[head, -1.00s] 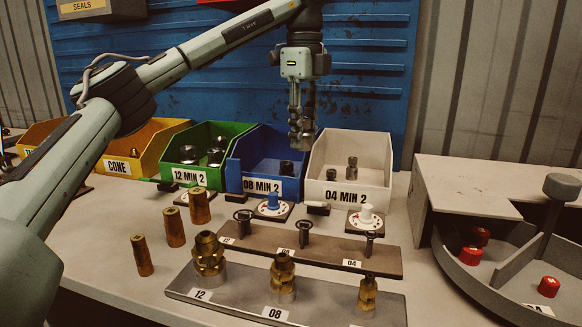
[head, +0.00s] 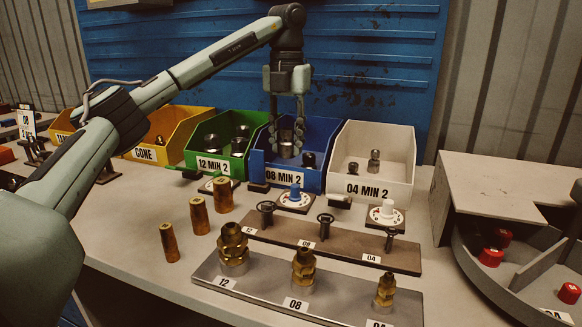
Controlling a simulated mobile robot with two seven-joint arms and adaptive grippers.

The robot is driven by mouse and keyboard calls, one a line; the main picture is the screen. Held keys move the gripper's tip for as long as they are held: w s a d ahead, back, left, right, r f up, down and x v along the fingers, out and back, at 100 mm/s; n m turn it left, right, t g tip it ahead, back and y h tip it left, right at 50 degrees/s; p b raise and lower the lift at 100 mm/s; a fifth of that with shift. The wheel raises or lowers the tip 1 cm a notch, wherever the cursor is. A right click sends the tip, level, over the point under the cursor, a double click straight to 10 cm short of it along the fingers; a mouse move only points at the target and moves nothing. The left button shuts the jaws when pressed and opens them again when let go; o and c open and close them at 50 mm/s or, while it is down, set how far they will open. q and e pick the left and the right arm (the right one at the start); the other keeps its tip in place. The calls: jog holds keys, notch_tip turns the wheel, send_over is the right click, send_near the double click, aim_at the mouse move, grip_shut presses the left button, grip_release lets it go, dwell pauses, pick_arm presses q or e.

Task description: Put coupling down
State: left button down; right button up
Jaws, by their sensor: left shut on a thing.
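My left gripper (head: 287,142) reaches down into the blue bin (head: 297,176) labelled 08 MIN 2. Its fingers are shut on a silver metal coupling (head: 287,151), which sits between the fingertips inside the bin opening. Whether the coupling touches the bin floor is hidden by the front wall. Another small dark coupling (head: 308,161) lies in the same bin, just right of the held one. My right gripper is not in view.
The green bin (head: 215,166) with several larger couplings stands on the left, the white bin (head: 367,189) with small couplings on the right. Brass fittings stand on a grey plate (head: 255,291) in front. A round tray with red caps (head: 491,257) is at right.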

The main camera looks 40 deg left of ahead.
aim_at(287, 168)
pick_arm(q)
jog(key=shift+f, duration=3.1)
jog(key=shift+f, duration=0.1)
jog(key=c, duration=1.2)
grip_release()
jog(key=shift+o, duration=0.2)
notch_tip(287, 168, up, 12)
jog(key=shift+r, duration=0.15)
